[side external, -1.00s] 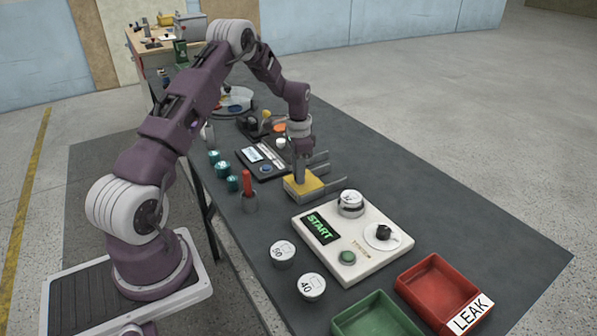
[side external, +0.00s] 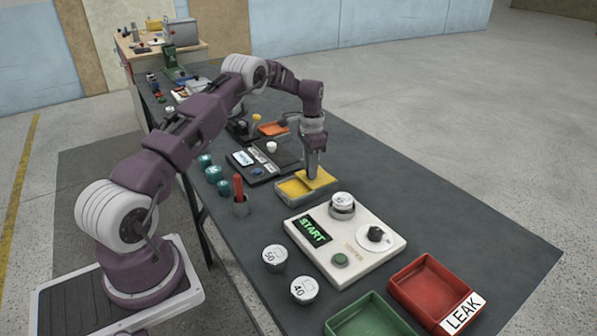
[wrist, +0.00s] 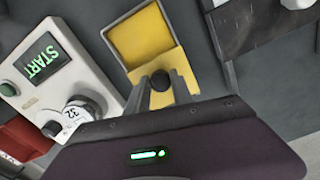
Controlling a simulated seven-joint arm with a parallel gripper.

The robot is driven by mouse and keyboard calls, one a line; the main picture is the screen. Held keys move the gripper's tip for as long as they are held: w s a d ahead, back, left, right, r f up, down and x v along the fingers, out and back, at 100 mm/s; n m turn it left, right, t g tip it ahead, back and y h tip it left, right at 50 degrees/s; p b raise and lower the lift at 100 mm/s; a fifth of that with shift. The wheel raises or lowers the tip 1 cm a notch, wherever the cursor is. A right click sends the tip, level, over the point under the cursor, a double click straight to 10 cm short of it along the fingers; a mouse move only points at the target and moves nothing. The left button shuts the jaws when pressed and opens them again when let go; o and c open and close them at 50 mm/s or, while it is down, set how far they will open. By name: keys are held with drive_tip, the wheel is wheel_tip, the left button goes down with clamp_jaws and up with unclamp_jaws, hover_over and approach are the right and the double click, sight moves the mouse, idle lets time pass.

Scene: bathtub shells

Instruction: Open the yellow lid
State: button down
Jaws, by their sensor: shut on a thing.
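The yellow lid (side external: 318,180) is shifted over the right part of a grey-walled box (side external: 278,195) in the side view. A yellow interior shows in the uncovered part of the box. My gripper (side external: 312,176) reaches down onto the lid. The lid (wrist: 152,66) covers the near end of the box (wrist: 112,48) there, and the far part is open. I cannot tell whether the lid still touches the box rim.
A white START panel (side external: 375,262) with a dial stands just in front of the box. A red-handled tool in a cup (side external: 240,205) and teal jars (side external: 213,173) stand to the left. A dark device (side external: 280,155) lies behind. The table right of the box is clear.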

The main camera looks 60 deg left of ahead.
drive_tip(key=shift+w, duration=0.35)
drive_tip(key=c, duration=1.1)
unclamp_jaws()
drive_tip(key=shift+r, duration=0.15)
wheel_tip(320, 180, up, 7)
drive_tip(key=shift+f, duration=0.1)
